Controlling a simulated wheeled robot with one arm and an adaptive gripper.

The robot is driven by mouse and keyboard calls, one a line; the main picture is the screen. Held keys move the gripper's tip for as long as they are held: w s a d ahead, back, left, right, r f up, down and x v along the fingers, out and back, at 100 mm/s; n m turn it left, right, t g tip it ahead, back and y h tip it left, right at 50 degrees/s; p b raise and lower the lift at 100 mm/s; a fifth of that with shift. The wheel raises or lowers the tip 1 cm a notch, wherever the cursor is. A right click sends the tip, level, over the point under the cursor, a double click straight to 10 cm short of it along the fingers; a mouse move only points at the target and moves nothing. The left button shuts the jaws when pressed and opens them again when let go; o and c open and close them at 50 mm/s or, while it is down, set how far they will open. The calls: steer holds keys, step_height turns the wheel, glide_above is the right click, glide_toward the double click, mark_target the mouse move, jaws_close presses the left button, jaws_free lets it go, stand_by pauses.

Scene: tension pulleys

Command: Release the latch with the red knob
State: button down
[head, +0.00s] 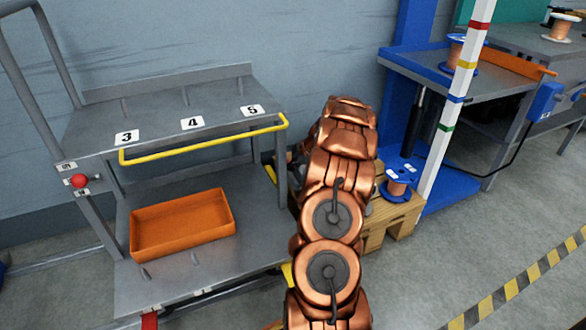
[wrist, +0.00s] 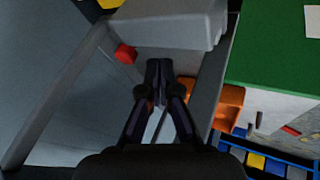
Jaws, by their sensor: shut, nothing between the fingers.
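A round red knob (head: 80,181) sits on the left post of the grey cart (head: 75,130) in the head view, beside small white labels. In the wrist view a small red block-shaped part (wrist: 125,53) sticks out of the side of a light grey housing (wrist: 170,25). I cannot tell whether it is the same knob. My gripper (wrist: 158,66) is shut and empty. Its fingertips point at the housing, a little right of the red part and apart from it in the picture. In the head view my gripper is hidden behind my copper arm.
The cart carries an orange tray (head: 182,238) and a yellow rail (head: 200,143). A wooden pallet (head: 385,222) with a blue-ended copper spool (head: 398,184) stands right of my arm. A striped pole (head: 455,98) rises nearby. Floor at the lower right is clear.

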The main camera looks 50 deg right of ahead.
steer(key=shift+s+a+f, duration=0.1)
steer(key=shift+s+a, duration=0.1)
steer(key=shift+s, duration=0.05)
steer(key=p+v, duration=0.3)
steer(key=v, duration=0.7)
steer(key=shift+r+p, duration=0.2)
steer(key=shift+p, duration=0.15)
